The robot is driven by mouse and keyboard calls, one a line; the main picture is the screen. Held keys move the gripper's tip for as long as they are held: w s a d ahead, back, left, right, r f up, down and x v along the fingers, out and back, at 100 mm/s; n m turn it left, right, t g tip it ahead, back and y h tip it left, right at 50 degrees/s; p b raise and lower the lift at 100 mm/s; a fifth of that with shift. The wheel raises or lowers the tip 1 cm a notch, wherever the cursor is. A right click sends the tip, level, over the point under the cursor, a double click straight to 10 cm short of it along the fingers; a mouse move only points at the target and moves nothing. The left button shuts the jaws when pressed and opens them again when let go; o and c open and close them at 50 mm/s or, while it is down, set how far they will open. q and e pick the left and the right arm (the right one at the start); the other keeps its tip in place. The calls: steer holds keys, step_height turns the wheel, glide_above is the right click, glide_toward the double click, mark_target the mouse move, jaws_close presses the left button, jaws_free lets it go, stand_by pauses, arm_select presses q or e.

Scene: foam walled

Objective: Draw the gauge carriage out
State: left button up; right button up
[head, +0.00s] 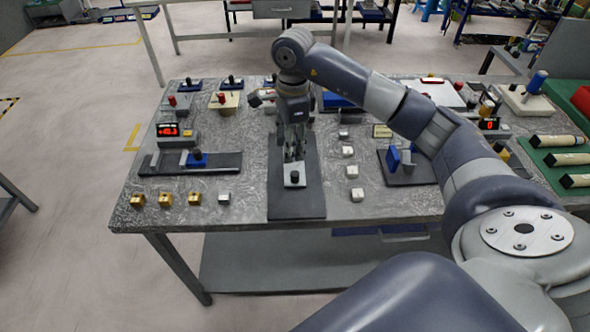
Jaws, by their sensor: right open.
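A pale block with a black knob (295,179) sits on a long dark base plate (297,206) at the middle of the table. My right gripper (294,157) points down over this plate, just behind the knob. It is open, with nothing seen between its fingers; whether it touches the pale block cannot be told. The gripper hides the rear part of the plate. To the left, a blue carriage (196,159) sits on a dark base (224,162) with grey upright pieces. Which of these is the gauge carriage is not clear. My left gripper is not in view.
Several brass and steel cubes (194,199) line the front left of the table (245,208). Pale blocks (357,195) stand in a column right of the plate. A red-lit display (168,130) stands behind the left base. A blue-plated fixture (392,158) stands right.

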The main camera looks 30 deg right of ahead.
mark_target(295, 173)
steer(key=shift+h, duration=0.3)
steer(key=f+p, duration=0.1)
steer(key=f, duration=0.2)
steer(key=f+p, duration=0.1)
steer(key=f, duration=0.3)
steer(key=d+f+p, duration=0.1)
steer(key=f, duration=0.2)
steer(key=shift+s+d+f, duration=0.1)
steer(key=shift+f, duration=0.15)
steer(key=shift+c, duration=0.2)
jaws_close()
